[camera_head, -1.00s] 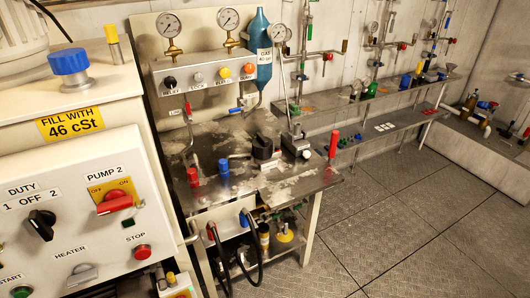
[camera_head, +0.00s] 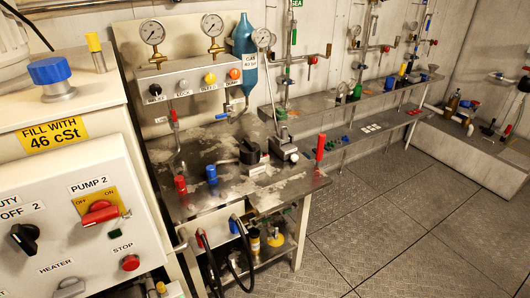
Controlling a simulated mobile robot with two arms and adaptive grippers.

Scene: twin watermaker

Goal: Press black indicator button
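A black button (camera_head: 155,90) sits at the left end of a row on a grey panel (camera_head: 185,75) above the metal workbench. To its right on the same panel are a grey-white button (camera_head: 182,84), a yellow button (camera_head: 210,78) and an orange button (camera_head: 235,73). The small labels under them are too blurred to read surely. Two round gauges (camera_head: 152,32) (camera_head: 212,25) stand on top of the panel. Neither of my grippers is in view, and nothing touches the black button.
A white cabinet (camera_head: 60,180) with a black duty knob (camera_head: 23,238), red pump switch (camera_head: 99,213) and red stop button (camera_head: 130,263) fills the left front. A workbench (camera_head: 285,185) with levers and hoses stands beneath the panel. The plated floor (camera_head: 385,225) at right is clear.

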